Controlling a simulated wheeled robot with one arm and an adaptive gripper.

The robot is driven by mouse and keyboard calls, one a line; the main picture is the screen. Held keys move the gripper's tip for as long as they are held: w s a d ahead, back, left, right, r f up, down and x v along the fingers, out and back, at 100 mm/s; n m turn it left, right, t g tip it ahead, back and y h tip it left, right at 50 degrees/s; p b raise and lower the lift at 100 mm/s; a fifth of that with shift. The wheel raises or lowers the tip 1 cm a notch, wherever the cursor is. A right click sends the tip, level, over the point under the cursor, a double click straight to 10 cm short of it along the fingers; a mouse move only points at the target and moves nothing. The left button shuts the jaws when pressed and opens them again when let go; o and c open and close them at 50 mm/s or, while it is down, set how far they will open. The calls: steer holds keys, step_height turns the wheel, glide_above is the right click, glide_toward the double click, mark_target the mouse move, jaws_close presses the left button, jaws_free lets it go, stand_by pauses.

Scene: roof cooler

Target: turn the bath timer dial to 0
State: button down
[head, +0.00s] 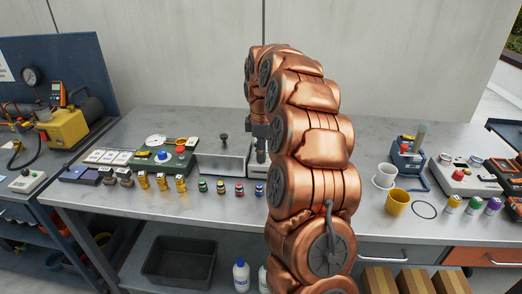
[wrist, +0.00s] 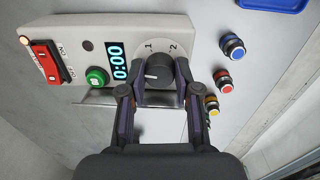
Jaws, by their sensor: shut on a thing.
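The timer panel (wrist: 90,42) is a pale grey box in the wrist view. Its dial (wrist: 157,64) is a dark grey knob on a pale round plate, with the numbers 1 and 2 showing above it. A short white mark on the knob points to the left. In the head view my gripper (head: 261,144) points down beside the steel bath (head: 222,158); my arm hides the panel there.
A red rocker switch (wrist: 47,62) and a green button (wrist: 96,76) sit left of the dial. Small blue, red and yellow-topped parts (wrist: 223,79) stand right of the panel.

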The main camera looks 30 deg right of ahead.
steer(key=shift+n, duration=0.6)
steer(key=c, duration=0.8)
jaws_free()
steer(key=r, duration=1.2)
steer(key=shift+s+a, duration=0.15)
steer(key=shift+s, duration=0.05)
